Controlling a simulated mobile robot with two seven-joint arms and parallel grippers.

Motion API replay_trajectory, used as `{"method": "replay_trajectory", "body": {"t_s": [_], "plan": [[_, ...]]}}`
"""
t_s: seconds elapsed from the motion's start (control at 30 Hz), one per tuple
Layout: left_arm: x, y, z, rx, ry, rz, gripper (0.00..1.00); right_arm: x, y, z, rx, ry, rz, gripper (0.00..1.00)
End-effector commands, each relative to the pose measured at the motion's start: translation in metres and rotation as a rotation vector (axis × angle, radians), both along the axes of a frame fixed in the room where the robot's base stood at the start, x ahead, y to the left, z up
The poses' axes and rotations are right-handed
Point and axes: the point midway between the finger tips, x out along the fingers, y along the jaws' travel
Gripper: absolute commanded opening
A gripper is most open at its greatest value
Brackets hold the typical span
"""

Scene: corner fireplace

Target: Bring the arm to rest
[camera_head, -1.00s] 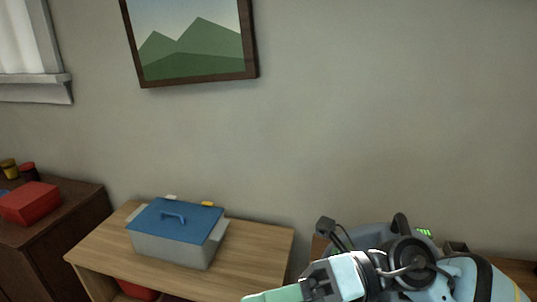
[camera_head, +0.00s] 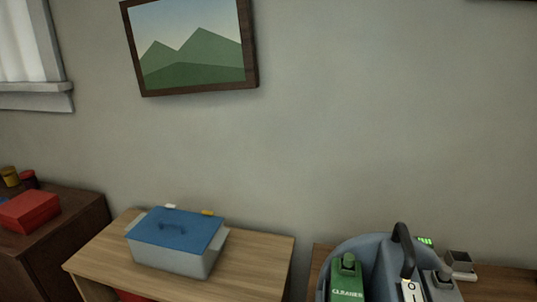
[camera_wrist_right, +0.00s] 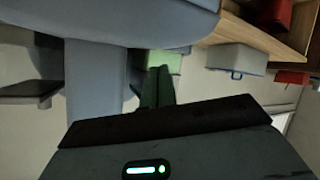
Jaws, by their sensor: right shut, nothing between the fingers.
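My right gripper (camera_wrist_right: 160,88) shows in the right wrist view. Its dark green fingers are together with nothing between them, in the air. A light green surface (camera_wrist_right: 165,63) shows just beyond the fingertips; I cannot tell what it is. Neither gripper shows in the head view, and the left arm is out of sight.
A blue-grey caddy (camera_head: 376,252) with a green cleaner bottle (camera_head: 346,278) stands at the lower right. A blue-lidded grey box (camera_head: 172,257) sits on a wooden table (camera_head: 262,262). A red box (camera_head: 28,211) is on the dark cabinet (camera_head: 75,215) at left.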

Motion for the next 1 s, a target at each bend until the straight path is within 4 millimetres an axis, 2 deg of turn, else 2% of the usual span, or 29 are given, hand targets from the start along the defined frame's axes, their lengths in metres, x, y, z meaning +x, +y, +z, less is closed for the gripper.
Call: {"method": "replay_trajectory", "body": {"t_s": [0.03,0.1,0.2,0.3,0.5,0.7,0.8,1.0], "plan": [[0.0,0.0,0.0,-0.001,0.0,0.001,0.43,-0.022,-0.009,-0.024,0.014,0.114,-0.04,0.0],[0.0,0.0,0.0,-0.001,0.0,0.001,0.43,-0.051,-0.019,-0.051,0.026,0.262,-0.089,0.0],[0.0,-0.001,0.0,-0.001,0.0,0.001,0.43,-0.095,-0.031,-0.082,0.04,0.454,-0.145,0.0],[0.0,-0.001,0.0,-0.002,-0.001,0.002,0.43,-0.132,-0.038,-0.101,0.049,0.601,-0.184,0.0],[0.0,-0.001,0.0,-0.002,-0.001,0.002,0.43,-0.192,-0.047,-0.121,0.062,0.825,-0.235,0.0],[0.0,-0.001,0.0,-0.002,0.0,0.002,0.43,-0.243,-0.051,-0.13,0.073,1.002,-0.27,0.0],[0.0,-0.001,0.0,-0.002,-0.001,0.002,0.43,-0.26,-0.052,-0.133,0.078,1.06,-0.28,0.0],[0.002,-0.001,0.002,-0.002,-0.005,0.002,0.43,-0.243,-0.048,-0.149,0.102,0.971,-0.262,0.0]]}}
